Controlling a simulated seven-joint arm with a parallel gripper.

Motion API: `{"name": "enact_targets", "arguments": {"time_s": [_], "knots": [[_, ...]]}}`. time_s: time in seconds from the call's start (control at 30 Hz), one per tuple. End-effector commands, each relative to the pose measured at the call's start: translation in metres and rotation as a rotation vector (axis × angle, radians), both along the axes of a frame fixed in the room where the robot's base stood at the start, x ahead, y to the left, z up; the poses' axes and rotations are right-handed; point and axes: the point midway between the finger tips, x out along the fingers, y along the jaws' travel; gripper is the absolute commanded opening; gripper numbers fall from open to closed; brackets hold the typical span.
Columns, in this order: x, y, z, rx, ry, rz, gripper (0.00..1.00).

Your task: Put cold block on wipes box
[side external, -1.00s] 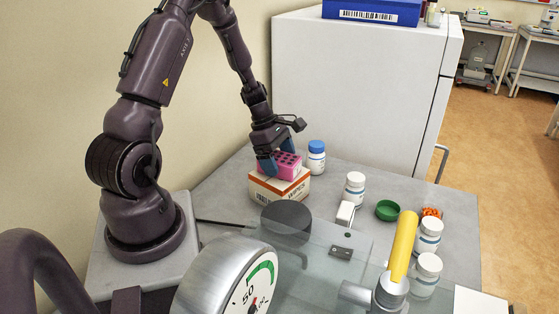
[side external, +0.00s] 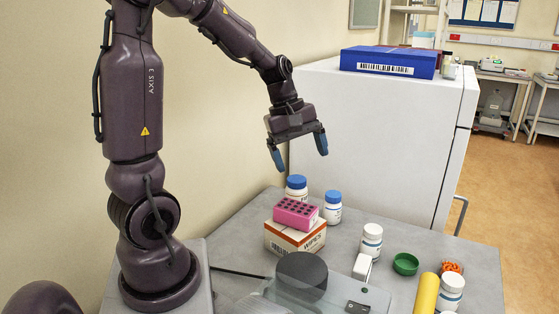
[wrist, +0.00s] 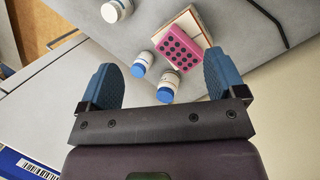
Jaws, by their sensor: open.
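The cold block (side external: 296,212) is a pink block with rows of dark holes. It rests on top of the wipes box (side external: 310,242), a white and orange carton on the grey table. In the wrist view the cold block (wrist: 180,48) lies on the wipes box (wrist: 203,24), a little off square with it. My gripper (side external: 300,158) is open and empty, raised well above the block and apart from it. In the wrist view my gripper's blue fingers (wrist: 163,83) are spread wide with nothing between them at their own height.
Two blue-capped bottles (side external: 296,190) (side external: 333,210) stand close behind and right of the box. A white-capped bottle (side external: 371,243), a green cap (side external: 405,264) and a yellow cylinder (side external: 425,295) are to the right. A white cabinet (side external: 400,130) with a blue box (side external: 388,62) stands behind.

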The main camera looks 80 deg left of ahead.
Motion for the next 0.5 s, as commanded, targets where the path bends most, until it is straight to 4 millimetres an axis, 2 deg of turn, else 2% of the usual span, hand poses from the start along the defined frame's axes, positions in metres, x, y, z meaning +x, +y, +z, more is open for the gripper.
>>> {"name": "enact_targets", "arguments": {"time_s": [0.03, 0.2, 0.3, 0.4, 0.5], "knots": [[-0.004, -0.029, 0.017, 0.076, -0.046, -0.18, 0.89], [-0.034, -0.099, 0.051, 0.337, -0.175, -0.762, 0.89], [-0.054, -0.126, 0.061, 0.483, -0.243, -1.049, 0.89], [-0.071, -0.142, 0.066, 0.602, -0.292, -1.26, 0.89], [-0.081, -0.15, 0.068, 0.682, -0.32, -1.392, 0.89]]}}
